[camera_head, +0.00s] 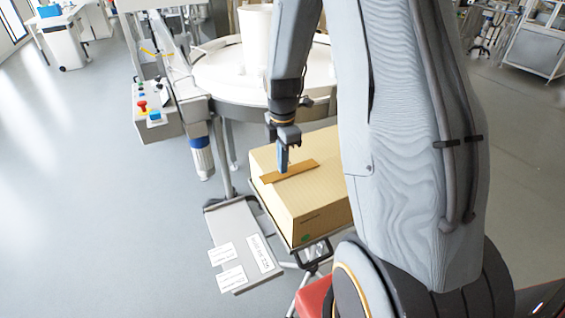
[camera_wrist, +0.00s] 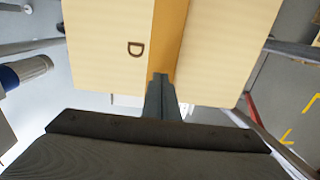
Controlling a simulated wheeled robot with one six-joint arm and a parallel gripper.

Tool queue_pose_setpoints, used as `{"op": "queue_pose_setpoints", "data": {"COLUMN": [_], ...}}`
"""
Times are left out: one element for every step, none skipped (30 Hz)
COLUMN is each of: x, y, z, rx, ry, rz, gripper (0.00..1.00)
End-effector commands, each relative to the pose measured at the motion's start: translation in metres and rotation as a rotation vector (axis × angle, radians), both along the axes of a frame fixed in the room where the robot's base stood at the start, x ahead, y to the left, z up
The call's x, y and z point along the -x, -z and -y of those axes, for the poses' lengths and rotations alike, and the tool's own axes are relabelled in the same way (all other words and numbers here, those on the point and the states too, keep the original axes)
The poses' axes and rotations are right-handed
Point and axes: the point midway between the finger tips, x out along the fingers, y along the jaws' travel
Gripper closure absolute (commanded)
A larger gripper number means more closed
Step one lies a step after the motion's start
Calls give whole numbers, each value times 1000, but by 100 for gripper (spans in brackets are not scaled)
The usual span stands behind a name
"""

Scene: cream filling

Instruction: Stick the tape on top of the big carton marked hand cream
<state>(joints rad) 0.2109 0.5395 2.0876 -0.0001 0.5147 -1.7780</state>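The big tan carton (camera_head: 315,200) stands on a small stand beside the round table. Its hand cream marking cannot be read; only a small green mark and dark print show low on its side. A brown-orange strip of tape (camera_head: 300,170) lies across the carton's top. In the wrist view the tape (camera_wrist: 168,30) runs over the carton top (camera_wrist: 100,40) away from the fingers. My gripper (camera_head: 283,170) points down at the tape, its tips at or just above it. Its fingers (camera_wrist: 160,78) look closed together; whether they pinch the tape cannot be told.
A grey plate with white labels (camera_head: 262,253) sits left of the carton. The round white table (camera_head: 225,75) with a white cylinder (camera_head: 256,35) stands behind. A machine box with red and blue buttons (camera_head: 155,118) is at left. Open floor (camera_head: 100,220) lies left.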

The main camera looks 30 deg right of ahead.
Motion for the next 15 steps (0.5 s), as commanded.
{"op": "queue_pose_setpoints", "data": {"x": [0,0,0,0,0,0,0,0,0,0,0,0,0,0,0], "y": [1,2,3,3,4,4,5,6,6,7,7,8,9,9,10], "z": [0,0,0,0,0,0,0,0,0,0,0,0,0,0,0], "rx": [0,0,0,0,0,0,0,0,0,0,0,0,0,0,0], "ry": [0,0,0,0,0,0,0,0,0,0,0,0,0,0,0], "rz": [0,0,0,0,0,0,0,0,0,0,0,0,0,0,0], "gripper": [100,100,100,100,100,100,100,100,100,100,100,100,100,100,100]}}
